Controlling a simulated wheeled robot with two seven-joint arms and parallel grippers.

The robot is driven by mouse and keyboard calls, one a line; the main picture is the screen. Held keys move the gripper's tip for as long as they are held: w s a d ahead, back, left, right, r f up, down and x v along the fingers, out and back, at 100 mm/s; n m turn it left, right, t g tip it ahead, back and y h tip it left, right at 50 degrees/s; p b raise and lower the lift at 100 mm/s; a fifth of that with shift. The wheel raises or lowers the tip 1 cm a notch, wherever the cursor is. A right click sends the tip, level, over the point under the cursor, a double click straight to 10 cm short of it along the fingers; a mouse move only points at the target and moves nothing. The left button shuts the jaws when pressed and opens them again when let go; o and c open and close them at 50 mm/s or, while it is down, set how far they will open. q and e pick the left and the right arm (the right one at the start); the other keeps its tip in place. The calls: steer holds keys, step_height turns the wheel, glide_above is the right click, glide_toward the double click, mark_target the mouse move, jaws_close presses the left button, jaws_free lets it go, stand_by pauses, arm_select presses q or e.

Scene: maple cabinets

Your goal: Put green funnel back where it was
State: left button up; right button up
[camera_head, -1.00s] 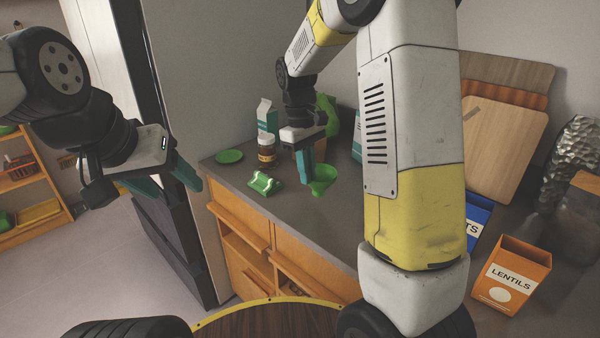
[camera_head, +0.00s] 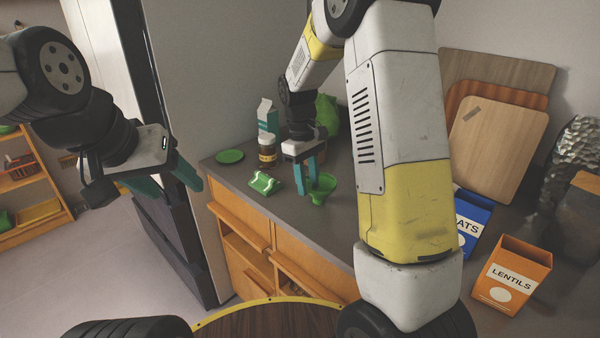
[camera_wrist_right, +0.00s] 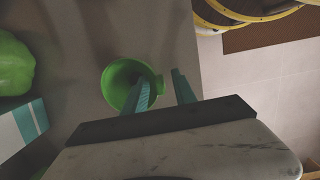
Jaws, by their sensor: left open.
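The green funnel (camera_head: 323,187) stands on the grey counter, and it also shows in the right wrist view (camera_wrist_right: 113,88). My right gripper (camera_head: 306,190) is down beside it, fingers pointing at the counter. In the right wrist view my right gripper (camera_wrist_right: 162,85) has its fingers apart. One finger overlaps the funnel's mouth, the other is outside it, and a small green tab on the rim shows between them. I cannot tell whether either finger touches. My left gripper (camera_head: 172,188) is open and empty, off the counter's left end.
A green saucer (camera_head: 230,156), a green holder (camera_head: 264,183), a jar (camera_head: 267,151) and a carton (camera_head: 266,116) stand left of and behind the funnel. A large green object (camera_head: 327,113) is behind. A lentils box (camera_head: 513,275) and a blue box (camera_head: 471,222) stand right.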

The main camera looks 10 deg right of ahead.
step_height(320, 180, up, 12)
steer(key=w+a, duration=0.1)
steer(key=s+d+r+m+t+y, duration=0.1)
steer(key=s+r+m+t, duration=0.1)
steer(key=s, duration=0.9)
steer(key=s+d+r+m+t+y, duration=0.2)
steer(key=s+m+t, duration=0.3)
steer(key=s, duration=0.6)
steer(key=shift+r+t, duration=0.3)
